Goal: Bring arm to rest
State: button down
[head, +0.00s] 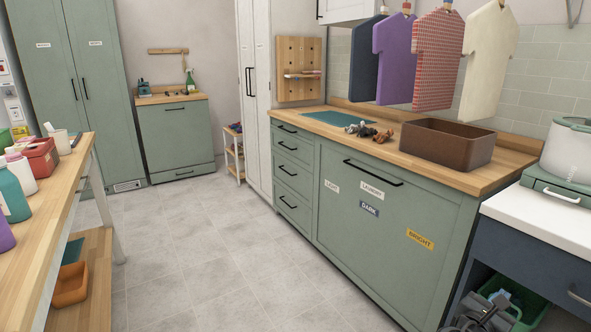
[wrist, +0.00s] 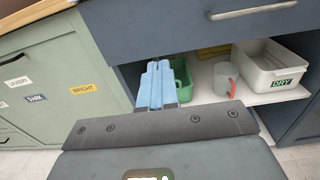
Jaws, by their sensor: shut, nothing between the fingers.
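My gripper (wrist: 157,66) shows in the wrist view with its light blue fingers together and nothing between them. It points toward the open shelf below the navy drawer, with a green bin (wrist: 181,78) behind the fingertips. I cannot tell how far the fingertips are from the bin. In the head view, grey parts of my arm show at the bottom right, low in front of the navy cabinet.
The shelf also holds a grey cup with a red handle (wrist: 222,77) and a white bin labelled DRY (wrist: 272,72). A green cabinet (head: 385,235) stands to the left. A wooden table (head: 45,225) stands at far left. The grey floor (head: 215,240) between is clear.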

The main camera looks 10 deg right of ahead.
jog(key=s+a+f+m+t+y, duration=0.3)
jog(key=s+a+f+y, duration=0.2)
jog(key=s+a+f, duration=0.45)
jog(key=s+a+f+m+t+y, duration=0.2)
jog(key=s+a+m+y, duration=0.3)
jog(key=s+a, duration=0.55)
jog(key=s+a+r+m+t+y, duration=0.1)
jog(key=s+a+r+m+y, duration=0.1)
jog(key=s+a+r+m, duration=0.2)
jog(key=s+a+r+m+t+y, duration=0.1)
jog(key=s+a+r+m, duration=0.3)
jog(key=s+r, duration=0.4)
jog(key=s+a+r+m+t+y+p, duration=0.1)
jog(key=s+a+r+m+y, duration=0.2)
jog(key=r, duration=0.7)
jog(key=s+a+m, duration=0.1)
jog(key=s+m, duration=0.1)
jog(key=s, duration=0.1)
jog(key=shift+s+a+r+m+t+y, duration=0.2)
jog(key=shift+s+a+m+t+y, duration=0.1)
jog(key=shift+s+m, duration=0.1)
jog(key=shift+d, duration=0.1)
